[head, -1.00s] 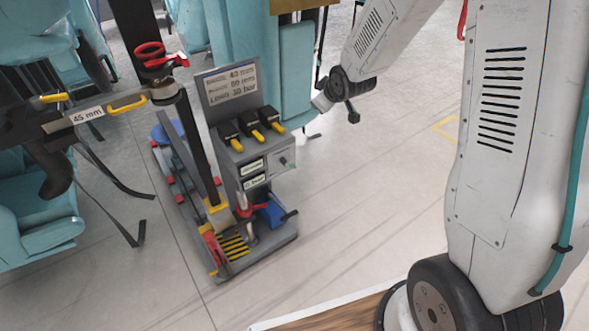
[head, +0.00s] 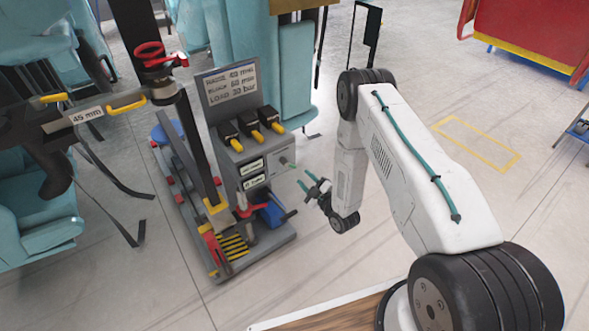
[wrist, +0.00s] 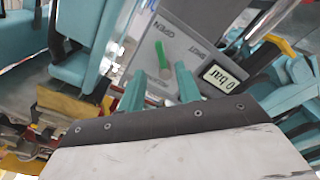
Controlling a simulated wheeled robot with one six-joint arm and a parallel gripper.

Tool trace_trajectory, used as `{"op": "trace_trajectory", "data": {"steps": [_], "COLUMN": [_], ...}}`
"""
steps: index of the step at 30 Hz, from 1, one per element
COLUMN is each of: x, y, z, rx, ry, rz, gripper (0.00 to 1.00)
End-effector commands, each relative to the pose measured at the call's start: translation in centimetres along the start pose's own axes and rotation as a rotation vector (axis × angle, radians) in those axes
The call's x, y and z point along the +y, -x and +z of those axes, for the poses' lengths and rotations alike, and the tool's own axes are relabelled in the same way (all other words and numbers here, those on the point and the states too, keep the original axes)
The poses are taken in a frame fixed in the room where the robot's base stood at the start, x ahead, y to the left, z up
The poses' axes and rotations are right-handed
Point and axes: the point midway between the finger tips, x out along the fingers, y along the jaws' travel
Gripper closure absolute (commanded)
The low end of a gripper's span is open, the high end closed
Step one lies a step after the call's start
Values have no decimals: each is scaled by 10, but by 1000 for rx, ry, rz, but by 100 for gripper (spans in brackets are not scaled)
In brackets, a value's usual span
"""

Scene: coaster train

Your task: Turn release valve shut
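The release valve is a small green lever (wrist: 162,55) on a grey panel marked OPEN and SHUT in the wrist view. In the head view the valve (head: 284,162) is a small knob on the front of the grey control box. I see no contact.
A display (wrist: 223,79) beside the valve reads 0 bar. The box stands on a grey wheeled base (head: 262,245) with a blue part (head: 272,213) and a red lever (head: 212,248). Yellow-handled switches (head: 250,135) top the box.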

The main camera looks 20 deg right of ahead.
Motion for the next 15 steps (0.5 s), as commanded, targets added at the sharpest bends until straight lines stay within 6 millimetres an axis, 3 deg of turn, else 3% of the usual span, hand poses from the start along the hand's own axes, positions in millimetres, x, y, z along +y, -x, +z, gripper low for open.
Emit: {"op": "trace_trajectory", "data": {"steps": [5, 15], "x": [-2, -1], "y": [-16, -66], "z": [0, 0], "rx": [10, 8], "ry": [3, 1], "rz": [6, 6], "gripper": [66, 66]}}
